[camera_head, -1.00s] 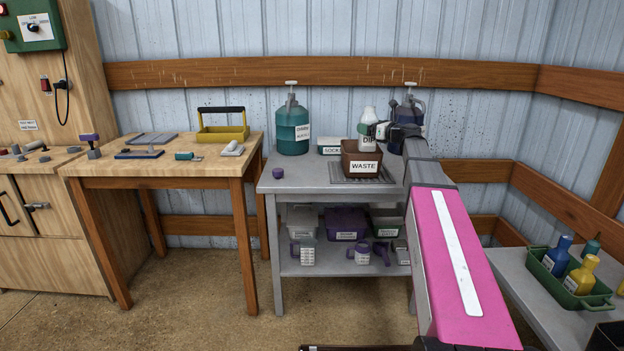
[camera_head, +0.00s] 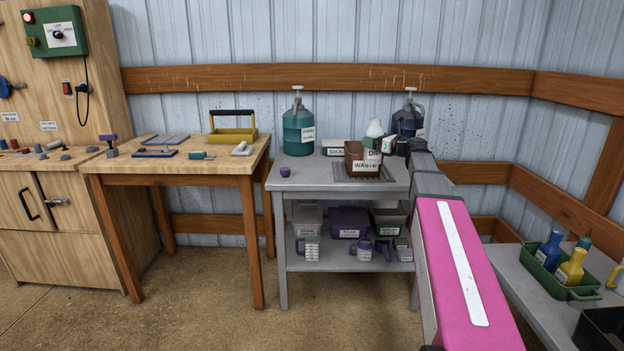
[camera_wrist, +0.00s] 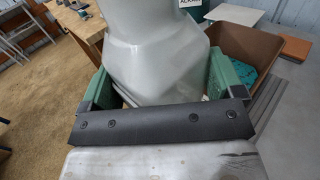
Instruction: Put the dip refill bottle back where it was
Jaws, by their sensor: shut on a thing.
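The dip refill bottle (camera_head: 374,129) is pale grey-white with a white label, partly seen as "DI". My gripper (camera_head: 387,144) is shut on it, at the right side of the brown waste box (camera_head: 354,150) in the head view. In the wrist view the bottle (camera_wrist: 150,62) stands between the green fingers of my gripper (camera_wrist: 160,86). Its base is hidden by the gripper, and I cannot tell whether it touches the box or the grey table top (camera_head: 318,178).
A teal jug (camera_head: 298,130) and a dark blue jug (camera_head: 408,121) stand at the back, with a socks box (camera_head: 333,148) between. A purple cap (camera_head: 285,171) lies at the front left. A lower shelf (camera_head: 340,262) holds bins and jugs. A green caddy (camera_head: 566,285) is at right.

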